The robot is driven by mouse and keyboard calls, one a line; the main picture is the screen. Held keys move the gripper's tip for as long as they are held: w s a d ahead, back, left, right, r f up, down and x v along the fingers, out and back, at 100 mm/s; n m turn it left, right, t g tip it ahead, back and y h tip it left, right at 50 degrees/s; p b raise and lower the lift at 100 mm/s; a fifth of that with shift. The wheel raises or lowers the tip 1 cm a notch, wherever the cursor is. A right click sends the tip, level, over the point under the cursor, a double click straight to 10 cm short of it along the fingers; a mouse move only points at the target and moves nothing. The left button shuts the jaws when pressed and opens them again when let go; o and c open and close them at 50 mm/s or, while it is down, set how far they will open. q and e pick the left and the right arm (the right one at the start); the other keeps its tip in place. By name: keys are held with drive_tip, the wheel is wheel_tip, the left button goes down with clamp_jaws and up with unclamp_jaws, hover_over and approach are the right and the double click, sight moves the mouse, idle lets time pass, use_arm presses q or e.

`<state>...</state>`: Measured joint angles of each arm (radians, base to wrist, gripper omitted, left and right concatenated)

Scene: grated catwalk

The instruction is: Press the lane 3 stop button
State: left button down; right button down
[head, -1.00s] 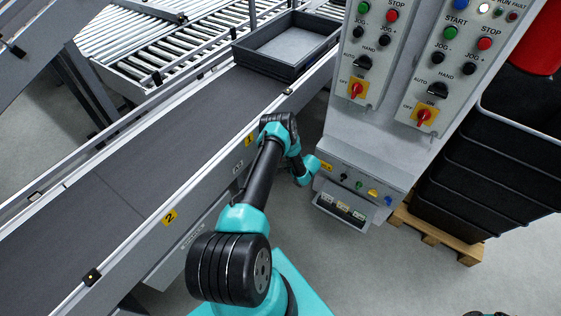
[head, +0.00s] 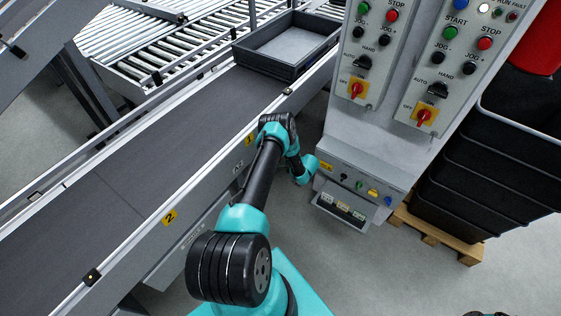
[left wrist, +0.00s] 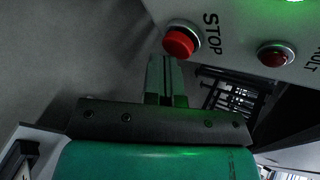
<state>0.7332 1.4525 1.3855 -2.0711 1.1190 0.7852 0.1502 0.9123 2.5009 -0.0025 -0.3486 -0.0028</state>
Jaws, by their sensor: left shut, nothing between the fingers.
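A red STOP button (left wrist: 179,42) stands out from a grey panel at the top of the left wrist view. My left gripper (left wrist: 166,62) is shut and empty. Its fingers show just below that button in the picture; I cannot tell the distance. In the head view my left wrist (head: 304,168) is low beside the control cabinet, and its fingers cannot be made out. The cabinet carries a left STOP button (head: 392,15) and a right STOP button (head: 485,43), both red. No lane number is readable on either panel. My right gripper is not in view.
A red FAULT lamp (left wrist: 276,54) sits right of the STOP button. The cabinet (head: 345,135) also has knobs and red-yellow OFF switches. A belt conveyor (head: 165,160) with a grey tray (head: 270,72) runs along the left. Black crates (head: 485,185) on a pallet stand at right.

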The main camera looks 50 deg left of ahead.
use_arm(q)
drive_tip(key=shift+s+a, duration=0.15)
drive_tip(key=shift+a, duration=0.35)
idle(0.5)
drive_tip(key=shift+d, duration=0.15)
drive_tip(key=shift+w+d, duration=0.2)
drive_tip(key=shift+d, duration=0.35)
drive_tip(key=shift+w+d, duration=0.15)
drive_tip(key=shift+d, duration=0.35)
drive_tip(key=shift+w+d, duration=0.25)
drive_tip(key=shift+d, duration=0.55)
drive_tip(key=shift+w+d, duration=0.25)
drive_tip(key=shift+d, duration=0.55)
drive_tip(key=shift+w+d, duration=0.25)
drive_tip(key=shift+d, duration=0.55)
